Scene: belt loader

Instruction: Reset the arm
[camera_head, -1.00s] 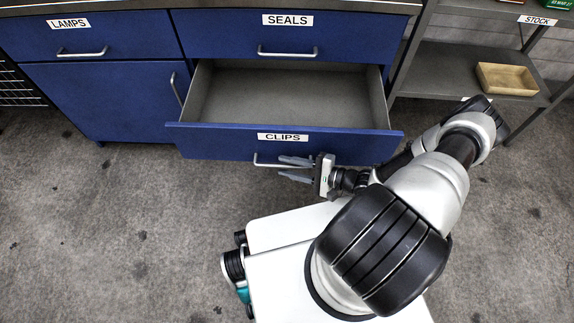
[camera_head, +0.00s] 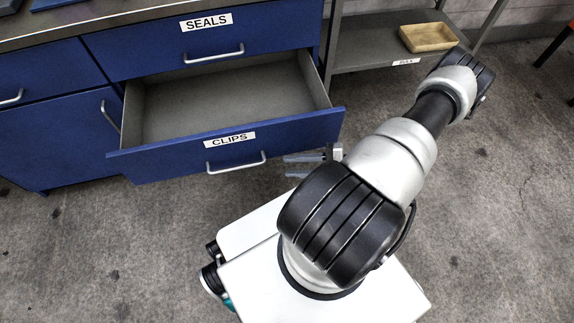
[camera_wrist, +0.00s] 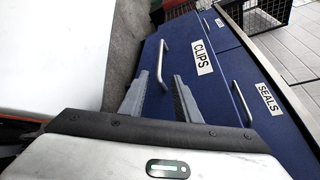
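My gripper (camera_head: 306,164) shows in the head view just right of the CLIPS drawer's handle, partly hidden behind my arm. In the wrist view its two fingers (camera_wrist: 160,96) are apart with nothing between them. The blue CLIPS drawer (camera_head: 285,131) is pulled open, and the inside that shows is empty. Its bar handle (camera_head: 236,163) is clear of the fingers in the head view. The drawer front also shows in the wrist view (camera_wrist: 215,95), beyond the fingertips.
The SEALS drawer (camera_head: 265,35) above is shut. A grey shelf (camera_head: 365,50) to the right holds a tan tray (camera_head: 428,37). The concrete floor (camera_head: 480,220) is clear on the right. My white base stands close in front of the open drawer.

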